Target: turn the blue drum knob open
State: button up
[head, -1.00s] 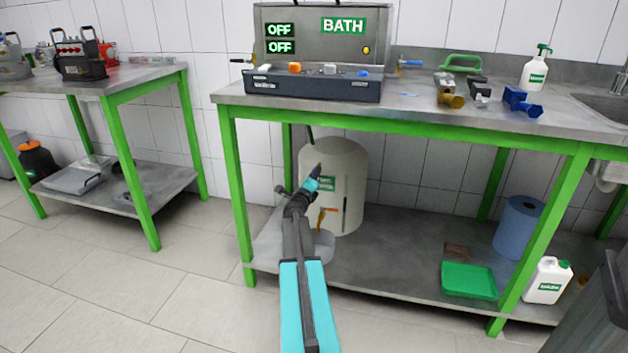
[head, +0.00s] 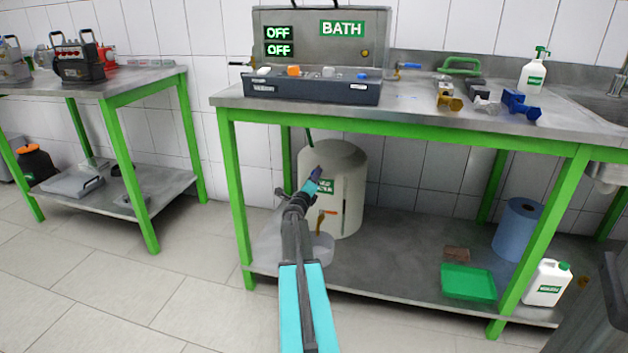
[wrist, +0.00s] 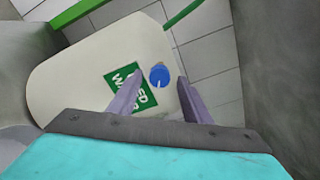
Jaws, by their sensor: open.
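The blue drum knob (wrist: 160,75) is a round blue knob with a pale pointer line, seen in the wrist view. It sits beside the green label (wrist: 130,86) on the cream drum (wrist: 85,65). My gripper (wrist: 157,88) is open, its two purple-grey fingers to the left and right of the knob in the picture. Whether the fingers reach the knob or stop short of it I cannot tell. In the head view the drum (head: 345,195) stands upright under the bench, and my gripper (head: 314,176) is in front of its label, hiding the knob.
The green-framed bench (head: 420,125) stands over the drum, its front leg (head: 235,200) left of my arm. An orange-handled tap (head: 325,218) is low on the drum.

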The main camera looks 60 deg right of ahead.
jog(key=p+v, duration=0.3)
jog(key=v, duration=1)
jog(key=shift+a, duration=0.3)
jog(key=shift+r, duration=0.1)
dwell(0.5)
